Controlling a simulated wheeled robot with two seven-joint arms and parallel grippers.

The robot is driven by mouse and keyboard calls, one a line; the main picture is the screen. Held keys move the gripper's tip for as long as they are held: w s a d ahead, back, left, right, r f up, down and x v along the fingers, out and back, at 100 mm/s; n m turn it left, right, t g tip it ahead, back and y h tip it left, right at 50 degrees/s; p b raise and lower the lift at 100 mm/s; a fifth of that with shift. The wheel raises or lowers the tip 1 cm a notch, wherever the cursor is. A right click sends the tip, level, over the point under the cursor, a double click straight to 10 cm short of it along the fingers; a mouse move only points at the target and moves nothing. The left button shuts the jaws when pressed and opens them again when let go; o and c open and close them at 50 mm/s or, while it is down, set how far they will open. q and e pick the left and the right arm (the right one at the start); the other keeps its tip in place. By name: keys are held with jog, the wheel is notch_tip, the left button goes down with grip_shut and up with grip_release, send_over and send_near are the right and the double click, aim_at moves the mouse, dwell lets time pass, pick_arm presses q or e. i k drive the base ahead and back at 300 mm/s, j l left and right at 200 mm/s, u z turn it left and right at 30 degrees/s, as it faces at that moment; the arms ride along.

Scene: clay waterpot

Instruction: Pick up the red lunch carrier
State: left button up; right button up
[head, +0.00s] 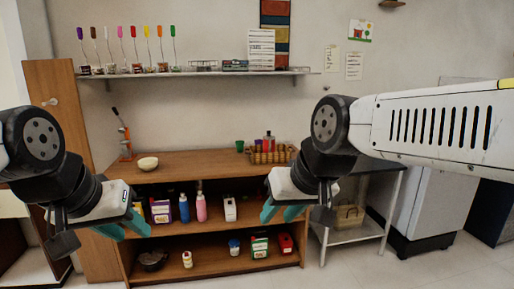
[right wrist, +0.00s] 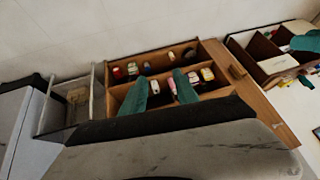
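A small red carrier (head: 285,244), which looks like the red lunch carrier, stands at the right end of the cabinet's lower shelf. A small red item in the right wrist view (right wrist: 118,73) appears to be the same thing. My right gripper (head: 281,213) is open and empty, in front of and above the carrier. Its two teal fingers also show spread apart in the right wrist view (right wrist: 160,90). My left gripper (head: 124,227) is open and empty at the cabinet's left side, far from the carrier.
The wooden cabinet (head: 200,162) holds several bottles and boxes on its shelves. A green-and-white carton (head: 260,246) stands just left of the carrier. A bowl (head: 148,163) and a basket (head: 268,157) sit on top. A metal rack (head: 352,235) stands at the right. The floor in front is clear.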

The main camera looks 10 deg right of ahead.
aim_at(269, 141)
jog(key=i+l+u, duration=0.25)
jog(key=i+l, duration=0.15)
jog(key=l, duration=0.25)
jog(key=i+l+u, duration=0.1)
jog(key=l, duration=0.25)
jog(key=i+l+u, duration=0.1)
jog(key=i+l, duration=0.2)
jog(key=i+l+u, duration=0.1)
jog(key=l, duration=0.3)
jog(key=i+l+u, duration=0.15)
jog(key=l, duration=0.25)
jog(key=i+l+u, duration=0.1)
jog(key=l, duration=0.3)
jog(key=i+l+u, duration=0.1)
jog(key=l, duration=0.25)
jog(key=i+l, duration=0.3)
jog(key=i+l+u, duration=0.15)
jog(key=l, duration=0.3)
jog(key=i+l, duration=0.2)
jog(key=l, duration=0.2)
jog(key=u, duration=0.05)
